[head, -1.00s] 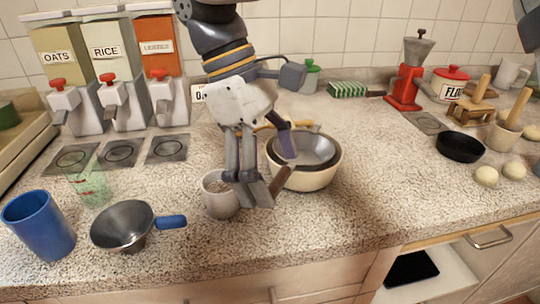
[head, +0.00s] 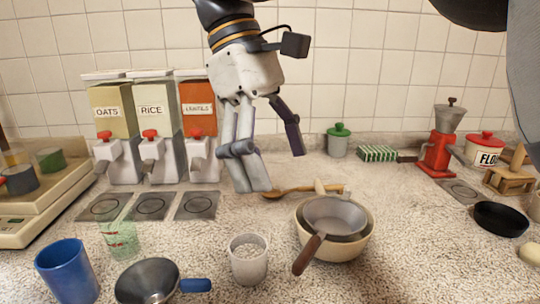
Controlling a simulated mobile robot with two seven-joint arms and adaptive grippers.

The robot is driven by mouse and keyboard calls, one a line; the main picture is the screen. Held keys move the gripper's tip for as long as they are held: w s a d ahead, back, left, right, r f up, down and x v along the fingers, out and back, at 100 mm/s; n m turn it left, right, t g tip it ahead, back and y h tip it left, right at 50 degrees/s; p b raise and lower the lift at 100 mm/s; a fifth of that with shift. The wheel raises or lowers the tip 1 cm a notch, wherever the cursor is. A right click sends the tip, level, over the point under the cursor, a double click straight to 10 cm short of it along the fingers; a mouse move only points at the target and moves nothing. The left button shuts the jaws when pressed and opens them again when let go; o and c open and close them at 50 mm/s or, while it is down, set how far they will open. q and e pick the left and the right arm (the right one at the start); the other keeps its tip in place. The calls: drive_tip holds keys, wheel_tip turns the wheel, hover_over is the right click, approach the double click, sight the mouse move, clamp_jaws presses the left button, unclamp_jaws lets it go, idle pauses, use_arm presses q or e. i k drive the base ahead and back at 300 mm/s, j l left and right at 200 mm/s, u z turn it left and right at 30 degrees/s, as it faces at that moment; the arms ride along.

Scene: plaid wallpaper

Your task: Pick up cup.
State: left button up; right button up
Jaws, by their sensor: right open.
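A whitish-grey cup (head: 248,265) stands upright on the speckled counter at the lower middle of the head view, with pale contents visible inside. A blue cup (head: 67,272) stands at the lower left, and a clear greenish measuring cup (head: 121,243) is behind it to the right. My right gripper (head: 280,168) hangs down from the top, open and empty. Its fingers are spread above and behind the grey cup, apart from it. My left gripper is not in view.
Stacked bowls holding a wooden-handled pan (head: 333,212) stand right of the grey cup. A wooden spoon (head: 290,191) lies behind. Dispensers (head: 152,130) line the back left. Counter room is free at right-centre.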

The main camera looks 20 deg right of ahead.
sight(248, 251)
drive_tip(key=k, duration=1)
